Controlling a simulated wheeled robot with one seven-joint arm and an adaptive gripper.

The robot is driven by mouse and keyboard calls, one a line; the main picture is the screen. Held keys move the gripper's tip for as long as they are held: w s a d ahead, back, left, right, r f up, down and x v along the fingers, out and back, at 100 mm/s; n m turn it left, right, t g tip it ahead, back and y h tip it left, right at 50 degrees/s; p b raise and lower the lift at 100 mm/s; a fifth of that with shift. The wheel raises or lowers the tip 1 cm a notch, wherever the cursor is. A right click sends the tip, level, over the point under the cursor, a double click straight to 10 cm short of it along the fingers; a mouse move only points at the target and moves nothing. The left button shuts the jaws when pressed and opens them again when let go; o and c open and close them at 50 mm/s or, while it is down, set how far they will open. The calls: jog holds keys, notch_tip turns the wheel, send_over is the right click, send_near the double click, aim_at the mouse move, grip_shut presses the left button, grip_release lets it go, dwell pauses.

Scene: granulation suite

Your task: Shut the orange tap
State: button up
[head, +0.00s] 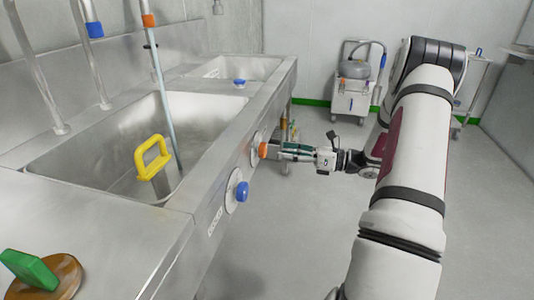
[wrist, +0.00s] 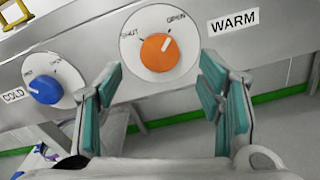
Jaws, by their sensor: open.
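The orange tap (wrist: 160,52) is a round knob on a white dial on the sink's front panel, beside a "WARM" label. Its dial reads "SHUT" at the left and "OPEN" at the upper right, and the white pointer mark on the knob points up toward "OPEN". In the head view the orange tap (head: 263,150) is at the tip of my gripper (head: 282,152). In the wrist view my gripper (wrist: 160,92) has its teal-padded fingers apart, one to each side below the knob. No contact with the knob shows.
A blue tap (wrist: 45,88) labelled "COLD" is left of the orange one, close to my left finger. The steel sink (head: 120,115) holds a yellow-handled tool (head: 152,158). A green-handled item (head: 30,270) lies on the near counter. A wheeled machine (head: 354,80) stands by the far wall.

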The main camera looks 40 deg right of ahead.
aim_at(266, 150)
jog(key=shift+b+x, duration=0.5)
jog(key=shift+x, duration=2.65)
jog(key=c, duration=1.1)
